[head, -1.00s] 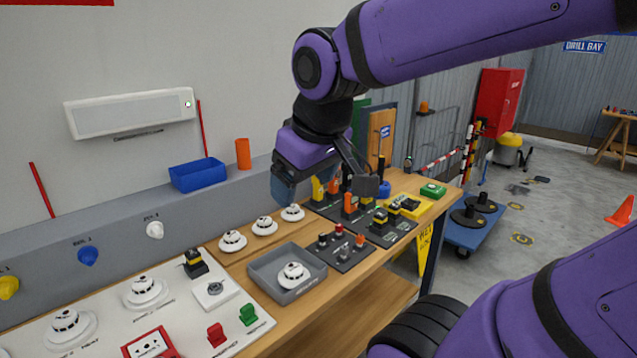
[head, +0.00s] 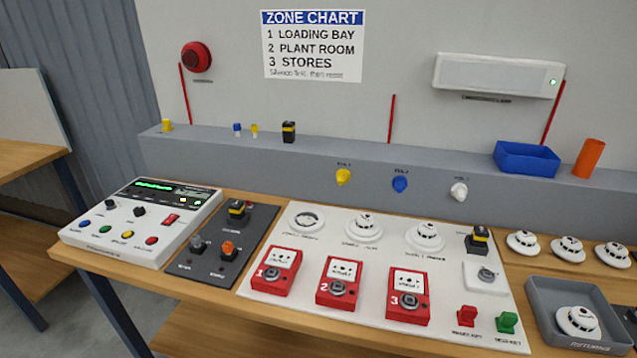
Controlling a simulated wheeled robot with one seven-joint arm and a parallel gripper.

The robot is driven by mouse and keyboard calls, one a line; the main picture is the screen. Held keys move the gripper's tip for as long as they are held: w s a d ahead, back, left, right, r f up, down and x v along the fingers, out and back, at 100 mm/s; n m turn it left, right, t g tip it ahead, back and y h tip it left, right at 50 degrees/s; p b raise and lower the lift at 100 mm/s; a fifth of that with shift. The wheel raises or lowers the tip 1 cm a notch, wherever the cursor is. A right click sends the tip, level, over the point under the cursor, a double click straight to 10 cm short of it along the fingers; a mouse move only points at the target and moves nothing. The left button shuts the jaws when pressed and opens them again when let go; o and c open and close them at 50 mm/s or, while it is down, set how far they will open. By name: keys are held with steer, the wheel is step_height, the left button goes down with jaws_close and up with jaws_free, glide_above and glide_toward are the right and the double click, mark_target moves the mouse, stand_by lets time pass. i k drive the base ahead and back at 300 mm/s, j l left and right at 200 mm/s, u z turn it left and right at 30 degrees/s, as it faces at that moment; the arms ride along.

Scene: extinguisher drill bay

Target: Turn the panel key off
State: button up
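A white control panel (head: 117,220) with a lit green display stands on the bench at the left. Its face carries a left black knob (head: 110,204), a second black knob (head: 139,211), a red switch (head: 171,219) and a row of coloured buttons. Which of these is the panel key, and its setting, I cannot tell. My gripper is out of view.
A dark plate (head: 213,268) with knobs lies right of the panel. The white board (head: 365,327) holds three red call points and several round detectors. A grey tray (head: 540,300) holds one detector at the right. A grey ledge (head: 290,170) runs behind. No arm shows over the bench.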

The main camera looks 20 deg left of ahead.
mark_target(110, 203)
steer(key=u, duration=1.8)
steer(key=i+j+z, duration=0.15)
steer(key=i+j, duration=0.15)
steer(key=i+j+z, duration=0.15)
steer(key=j, duration=0.25)
steer(key=i+j+z, duration=0.15)
steer(key=i+j, duration=0.2)
steer(key=i+j+z, duration=0.1)
steer(key=i+j, duration=0.15)
steer(key=j, duration=0.25)
steer(key=i+j+z, duration=0.15)
steer(key=j, duration=0.3)
steer(key=i+j+z, duration=0.15)
steer(key=j, duration=0.35)
steer(key=i+j+z, duration=0.15)
steer(key=i+j, duration=0.15)
steer(key=j, duration=0.2)
steer(key=i+j+z, duration=0.15)
steer(key=j, duration=0.35)
